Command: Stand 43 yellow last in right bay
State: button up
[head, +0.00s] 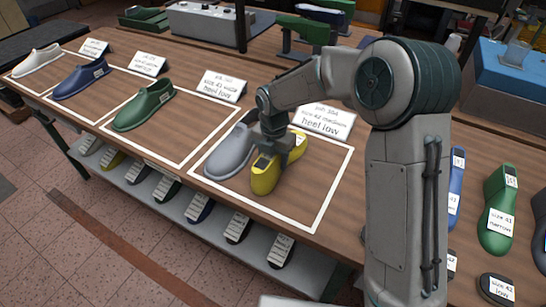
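The yellow last (263,178) is upright in the rightmost white-outlined bay (328,205), close to the right of a grey shoe (232,150). It appears to rest on the bench. My gripper (283,147) points down at the rear upper part of the yellow last, with its fingers at or beside it. My gripper and wrist hide part of the last, and I cannot tell whether the fingers are closed on it. The card (323,119) behind this bay reads size 42 medium, heel low.
Bays to the left hold a green shoe (143,106), a blue shoe (82,77) and a white shoe (37,60). Lasts including a green one (497,212) stand at the right. Several lasts lie on the lower shelf (150,190). The bay's front right is bare.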

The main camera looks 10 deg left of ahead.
jog(key=shift+f, duration=0.1)
dwell(0.6)
jog(key=o, duration=1.6)
jog(key=shift+f, duration=0.1)
notch_tip(320, 180, up, 14)
jog(key=shift+s+d+b, duration=0.1)
jog(key=shift+b, duration=0.35)
